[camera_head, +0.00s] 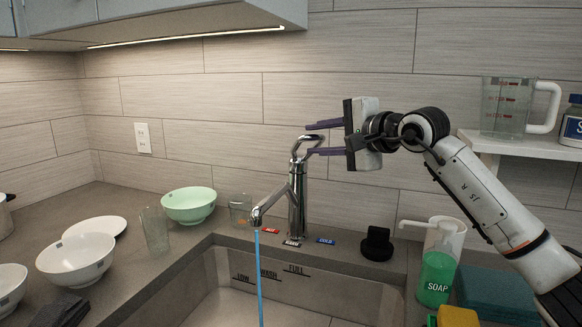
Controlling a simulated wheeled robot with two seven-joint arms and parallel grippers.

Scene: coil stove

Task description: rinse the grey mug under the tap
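The chrome tap (296,200) stands behind the sink, and a blue stream of water (259,280) runs from its spout into the basin. My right gripper (316,139) is at the top of the tap. Its two purple fingers are apart, one above and one below the tap's looped lever (303,146); I cannot tell if they touch it. No grey mug can be made out in this view. My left gripper is out of view. The sink (345,292) shows only in part; its lower area is cut off by the frame.
Bowls, including a green one (189,204), a plate (95,227) and a clear glass (155,230) stand left of the sink. A soap bottle (437,270) and a black holder (376,244) stand to its right. A shelf with a measuring jug (505,107) is at upper right.

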